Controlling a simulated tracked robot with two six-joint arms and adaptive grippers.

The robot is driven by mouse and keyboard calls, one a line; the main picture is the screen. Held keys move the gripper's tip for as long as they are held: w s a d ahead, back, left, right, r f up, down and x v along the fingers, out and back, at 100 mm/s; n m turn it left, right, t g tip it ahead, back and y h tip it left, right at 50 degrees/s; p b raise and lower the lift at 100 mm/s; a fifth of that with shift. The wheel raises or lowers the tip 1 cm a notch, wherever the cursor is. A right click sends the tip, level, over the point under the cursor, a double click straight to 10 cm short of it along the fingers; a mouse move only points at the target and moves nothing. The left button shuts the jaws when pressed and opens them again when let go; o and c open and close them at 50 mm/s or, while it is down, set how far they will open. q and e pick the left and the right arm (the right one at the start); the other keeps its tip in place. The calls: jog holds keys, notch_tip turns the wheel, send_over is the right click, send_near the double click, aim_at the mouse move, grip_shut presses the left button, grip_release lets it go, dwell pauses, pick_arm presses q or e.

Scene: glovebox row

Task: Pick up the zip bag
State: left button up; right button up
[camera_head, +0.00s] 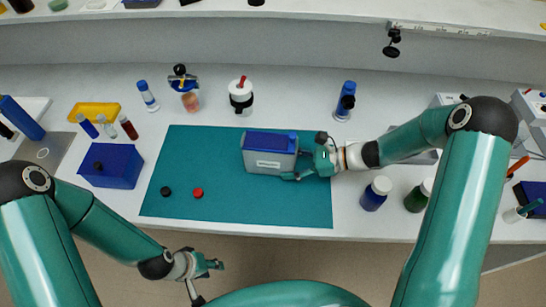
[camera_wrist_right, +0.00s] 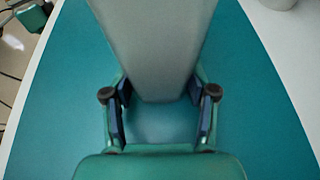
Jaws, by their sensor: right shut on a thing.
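The zip bag (camera_head: 269,160) looks like a grey, block-shaped pouch with a blue top and a white label. In the head view it is over the upper right part of the green mat (camera_head: 230,205). My right gripper (camera_head: 306,161) reaches it from the right and is shut on it. In the right wrist view the grey bag (camera_wrist_right: 155,50) stands between the two fingers of the right gripper (camera_wrist_right: 160,112). I cannot tell whether its underside touches the mat. My left gripper (camera_head: 212,268) is below the bench's front edge, away from the bag; its finger opening is unclear.
A black cap (camera_head: 166,191) and a red cap (camera_head: 198,193) lie on the mat's left part. A blue box (camera_head: 112,167) stands left of the mat. A blue bottle (camera_head: 375,194) and a green bottle (camera_head: 417,197) stand to the right. The mat's lower middle is clear.

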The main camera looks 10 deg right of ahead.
jog(key=shift+r, duration=0.1)
notch_tip(320, 180, up, 19)
jog(key=shift+f+b, duration=0.15)
jog(key=shift+b, duration=0.4)
jog(key=shift+r, duration=0.2)
jog(key=shift+f+b, duration=0.2)
jog(key=shift+b, duration=0.2)
jog(key=shift+f+b, duration=5.85)
jog(key=shift+f, duration=2.1)
jog(key=shift+f+b, duration=1.05)
jog(key=shift+f, duration=0.45)
